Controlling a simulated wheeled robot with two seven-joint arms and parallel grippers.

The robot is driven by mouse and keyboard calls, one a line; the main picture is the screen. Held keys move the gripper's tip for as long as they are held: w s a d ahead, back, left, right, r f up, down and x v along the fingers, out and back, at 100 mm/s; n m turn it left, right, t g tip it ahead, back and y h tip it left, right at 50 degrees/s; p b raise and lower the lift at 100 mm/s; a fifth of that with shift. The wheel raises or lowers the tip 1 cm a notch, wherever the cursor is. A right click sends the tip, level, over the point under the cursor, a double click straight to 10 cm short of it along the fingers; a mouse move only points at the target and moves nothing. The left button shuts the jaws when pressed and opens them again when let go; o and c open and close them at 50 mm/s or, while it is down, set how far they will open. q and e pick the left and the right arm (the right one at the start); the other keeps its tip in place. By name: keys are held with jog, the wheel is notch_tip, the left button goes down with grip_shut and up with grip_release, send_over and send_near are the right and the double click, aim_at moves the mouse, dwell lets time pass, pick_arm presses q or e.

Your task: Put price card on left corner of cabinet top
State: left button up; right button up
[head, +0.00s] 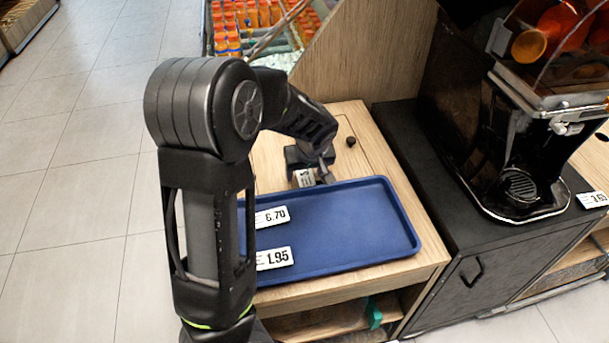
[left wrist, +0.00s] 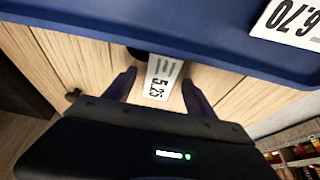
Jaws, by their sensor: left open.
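A small white price card reading 5.25 (left wrist: 158,80) is on the light wooden cabinet top (left wrist: 75,55), beside the blue tray. It also shows in the head view (head: 304,178), partly hidden by my gripper. My left gripper (left wrist: 159,77) is open, its two fingers on either side of this card with gaps between. In the head view my left gripper (head: 318,170) is low over the wooden top behind the tray. Two more price cards, 6.70 (head: 271,216) and 1.95 (head: 273,258), are on the tray's left part. My right gripper is not in view.
The blue tray (head: 350,232) covers much of the wooden top. A small black knob (head: 350,141) is behind it. A black cabinet (head: 400,125) with a juicer (head: 520,190) stands at right, with another card (head: 593,199). A shelf of orange bottles (head: 235,25) is behind.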

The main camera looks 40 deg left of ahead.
pick_arm(q)
jog(key=shift+c, duration=0.6)
grip_shut()
